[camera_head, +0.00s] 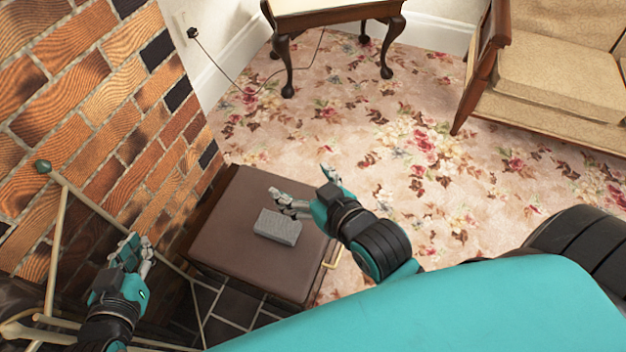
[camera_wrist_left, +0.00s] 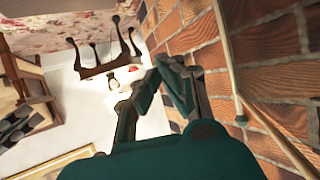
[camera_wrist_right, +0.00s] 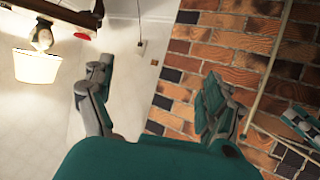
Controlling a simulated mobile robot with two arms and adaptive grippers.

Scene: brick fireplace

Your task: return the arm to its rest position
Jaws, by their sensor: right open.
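My left gripper (camera_head: 138,243) is at the lower left of the head view, in front of the brick fireplace wall. Its fingertips meet in the left wrist view (camera_wrist_left: 158,72), with nothing seen between them. My right gripper (camera_head: 304,184) is above the right part of the brown box, its fingers pointing up and left. In the right wrist view (camera_wrist_right: 155,75) its fingers are wide apart and empty. A small grey ribbed block (camera_head: 278,227) lies on the brown box just below the right fingers in the picture; I cannot tell the height gap.
The brown box (camera_head: 225,212) stands against the brick wall (camera_head: 80,110). Thin pale rods (camera_head: 57,235) stand near my left gripper. A dark-legged table (camera_head: 288,62) and a beige armchair (camera_head: 560,80) are farther back. The flowered carpet (camera_head: 420,150) between is open.

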